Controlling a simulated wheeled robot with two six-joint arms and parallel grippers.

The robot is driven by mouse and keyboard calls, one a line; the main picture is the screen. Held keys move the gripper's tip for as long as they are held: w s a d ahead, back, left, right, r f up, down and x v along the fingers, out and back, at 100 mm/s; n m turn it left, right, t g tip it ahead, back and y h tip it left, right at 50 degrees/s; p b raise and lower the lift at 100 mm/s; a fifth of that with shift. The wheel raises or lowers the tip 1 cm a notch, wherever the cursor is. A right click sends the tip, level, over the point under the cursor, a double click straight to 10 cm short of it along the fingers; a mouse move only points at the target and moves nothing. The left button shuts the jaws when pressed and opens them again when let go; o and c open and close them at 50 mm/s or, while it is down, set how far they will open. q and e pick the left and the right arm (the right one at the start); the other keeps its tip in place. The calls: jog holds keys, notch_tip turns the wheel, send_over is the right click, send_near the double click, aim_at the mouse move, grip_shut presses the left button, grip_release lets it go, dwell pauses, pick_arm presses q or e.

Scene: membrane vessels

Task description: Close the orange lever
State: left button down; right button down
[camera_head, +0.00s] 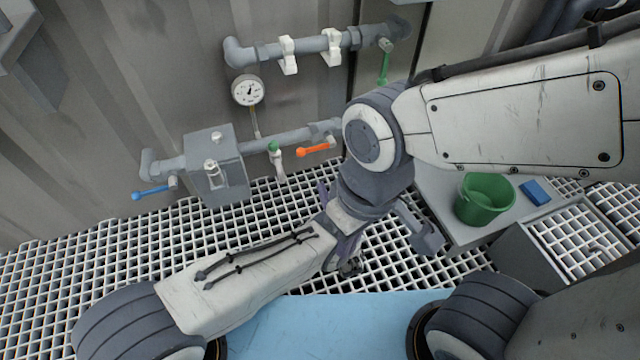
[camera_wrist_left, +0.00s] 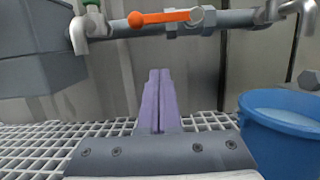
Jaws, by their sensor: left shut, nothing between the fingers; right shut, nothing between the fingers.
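The orange lever (camera_head: 312,150) sits on the lower wall pipe in the head view. Its ball end points left and its pivot is at the right, so it lies roughly along the pipe. The lever also shows at the top of the left wrist view (camera_wrist_left: 165,17). My left gripper (camera_head: 322,190) is just below the lever in the head view, mostly hidden by arm links. In the left wrist view its purple fingers (camera_wrist_left: 159,75) are shut and empty, with tips below the lever and apart from it. My right gripper (camera_head: 350,268) is low over the grating, shut, empty and partly hidden.
A blue lever (camera_head: 150,192), a green-handled valve (camera_head: 274,148) and a grey box (camera_head: 215,175) are left of the orange lever. A gauge (camera_head: 247,90) and green lever (camera_head: 384,68) are above. A green bucket (camera_head: 484,198) stands right; a blue bucket (camera_wrist_left: 282,130) is right in the wrist view.

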aim_at(316, 148)
pick_arm(q)
jog(key=w+a+r+b, duration=0.2)
jog(key=w+r, duration=0.4)
jog(key=w, duration=0.1)
jog(key=shift+a, duration=0.15)
dwell(0.4)
